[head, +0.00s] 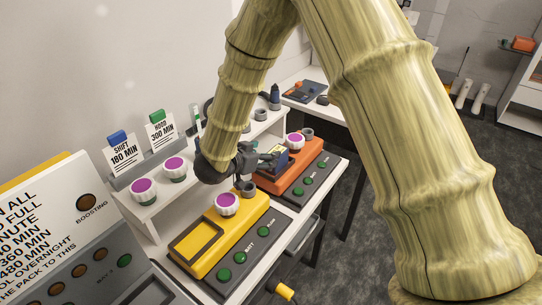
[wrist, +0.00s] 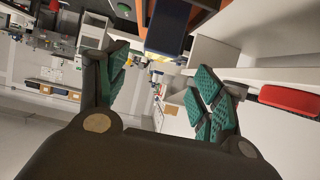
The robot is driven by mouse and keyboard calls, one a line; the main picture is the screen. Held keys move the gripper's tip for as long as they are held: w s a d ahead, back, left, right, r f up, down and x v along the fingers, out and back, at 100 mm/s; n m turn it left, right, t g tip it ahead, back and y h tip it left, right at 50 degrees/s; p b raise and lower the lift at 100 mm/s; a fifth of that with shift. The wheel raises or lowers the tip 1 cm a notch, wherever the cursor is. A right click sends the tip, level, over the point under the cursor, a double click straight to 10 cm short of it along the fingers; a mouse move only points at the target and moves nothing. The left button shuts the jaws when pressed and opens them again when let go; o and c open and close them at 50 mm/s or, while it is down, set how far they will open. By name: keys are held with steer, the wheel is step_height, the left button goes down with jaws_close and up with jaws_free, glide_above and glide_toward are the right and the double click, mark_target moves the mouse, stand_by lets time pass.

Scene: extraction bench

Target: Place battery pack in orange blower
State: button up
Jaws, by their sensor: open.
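The orange blower (head: 300,178) sits on the bench beyond the yellow unit, with a white and purple knob (head: 295,141) on it. A dark blue block with a yellowish top, seemingly the battery pack (head: 276,157), is at the blower's left part. I cannot tell how deeply it sits. My gripper (head: 262,160) is close beside it, open. In the wrist view my gripper (wrist: 163,88) shows wide-apart green-padded fingers with nothing between them. The blue block (wrist: 168,25) is beyond them at the top, against the orange body (wrist: 205,17).
A yellow unit (head: 222,237) with an empty recess stands in front of the blower. Control strips with green buttons (head: 240,257) run along the bench edge. A shelf behind holds purple-topped knobs (head: 143,188) and cards (head: 123,154). A large sign panel (head: 50,225) stands at left.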

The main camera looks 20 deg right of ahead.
steer(key=shift+b+v, duration=0.35)
steer(key=shift+v, duration=1.75)
stand_by(0.5)
